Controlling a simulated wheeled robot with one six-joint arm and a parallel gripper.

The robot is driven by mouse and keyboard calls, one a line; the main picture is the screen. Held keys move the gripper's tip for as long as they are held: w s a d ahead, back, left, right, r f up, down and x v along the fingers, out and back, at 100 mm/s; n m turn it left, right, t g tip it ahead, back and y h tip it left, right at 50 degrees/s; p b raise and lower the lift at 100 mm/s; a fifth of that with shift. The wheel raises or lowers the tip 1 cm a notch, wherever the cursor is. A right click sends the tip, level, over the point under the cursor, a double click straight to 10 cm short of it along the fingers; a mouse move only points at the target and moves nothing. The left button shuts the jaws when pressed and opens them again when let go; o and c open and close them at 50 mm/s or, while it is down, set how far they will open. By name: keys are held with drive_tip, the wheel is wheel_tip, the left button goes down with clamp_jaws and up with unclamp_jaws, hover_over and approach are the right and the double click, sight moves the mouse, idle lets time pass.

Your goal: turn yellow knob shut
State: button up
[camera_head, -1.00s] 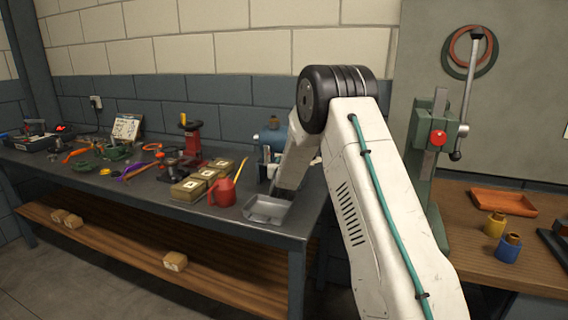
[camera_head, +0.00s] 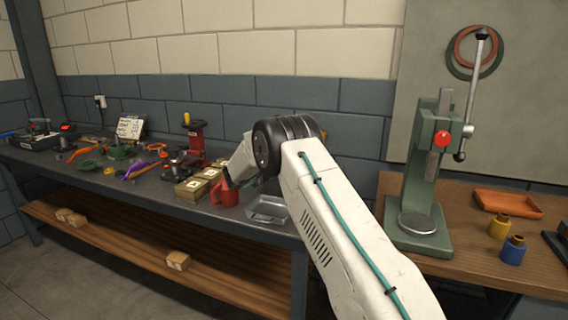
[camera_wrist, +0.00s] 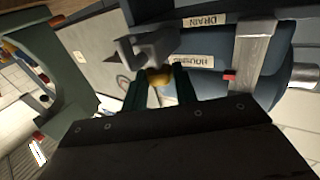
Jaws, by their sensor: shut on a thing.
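The yellow knob (camera_wrist: 159,77) shows in the wrist view between the two fingers of my gripper (camera_wrist: 161,90), at the foot of a grey fitting (camera_wrist: 148,45). My gripper is shut on it. Behind it is a blue casing (camera_wrist: 195,47) with the labels HOUSING (camera_wrist: 194,61) and DRAIN (camera_wrist: 197,21). The dark gripper body hides the lower part of that view. In the head view my own arm hides the gripper, the knob and most of the casing, so the knob's angle cannot be judged there.
A green press (camera_head: 431,160) stands on the wooden table to the right. A red piece (camera_wrist: 229,76) shows beside the casing.

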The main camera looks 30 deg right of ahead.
drive_tip(key=shift+w+m+g, duration=0.1)
drive_tip(key=shift+m+g, duration=0.8)
drive_tip(key=shift+g, duration=0.6)
drive_tip(key=o, duration=1)
drive_tip(key=shift+c, duration=0.2)
drive_tip(key=shift+r, duration=0.1)
